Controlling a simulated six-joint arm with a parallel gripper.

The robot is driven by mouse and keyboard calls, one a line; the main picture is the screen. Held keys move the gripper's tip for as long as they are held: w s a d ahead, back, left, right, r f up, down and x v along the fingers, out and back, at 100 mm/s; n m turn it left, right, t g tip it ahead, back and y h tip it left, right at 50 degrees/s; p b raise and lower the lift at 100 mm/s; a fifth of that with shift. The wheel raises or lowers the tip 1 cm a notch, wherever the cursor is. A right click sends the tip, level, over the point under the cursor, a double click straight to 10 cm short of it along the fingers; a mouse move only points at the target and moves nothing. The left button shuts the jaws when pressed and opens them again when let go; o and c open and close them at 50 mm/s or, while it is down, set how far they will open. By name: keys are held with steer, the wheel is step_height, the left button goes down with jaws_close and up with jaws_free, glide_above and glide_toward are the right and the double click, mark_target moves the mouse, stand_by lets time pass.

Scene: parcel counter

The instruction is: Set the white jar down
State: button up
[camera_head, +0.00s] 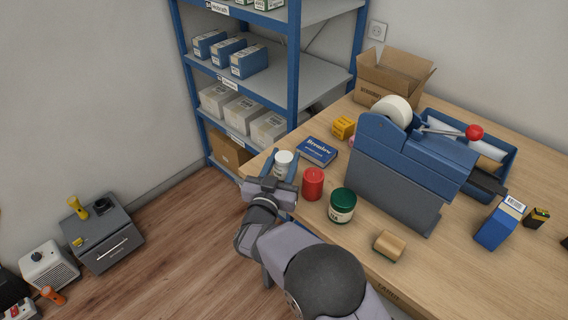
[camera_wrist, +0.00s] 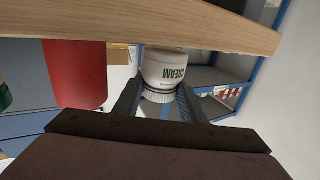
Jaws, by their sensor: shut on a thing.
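The white jar (camera_head: 284,158) is at the left corner of the wooden table (camera_head: 470,255), held between the fingers of my gripper (camera_head: 281,167). In the wrist view, which looks upside down, the jar (camera_wrist: 164,68) shows green lettering ending in "CREAM" and a ribbed white lid. My gripper (camera_wrist: 158,103) has one finger on each side of it, near the lid. The jar looks upright. Its base meets the line of the table edge (camera_wrist: 150,25), and I cannot tell whether it touches the top.
A blue box (camera_head: 317,151) lies behind. A large blue dispenser (camera_head: 400,170) fills the middle. A blue shelf unit (camera_head: 293,60) stands beyond.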

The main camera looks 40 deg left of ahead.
step_height(320, 180, up, 9)
steer(key=shift+b, duration=0.5)
step_height(320, 180, up, 8)
steer(key=p, duration=0.7)
steer(key=shift+f+p, duration=0.15)
steer(key=shift+p, duration=0.2)
steer(key=b, duration=0.8)
glide_above(284, 156)
step_height(284, 156, down, 8)
steer(key=shift+r, duration=0.1)
steer(key=shift+f+p, duration=0.85)
steer(key=shift+f, duration=3.9)
steer(key=shift+f, duration=0.3)
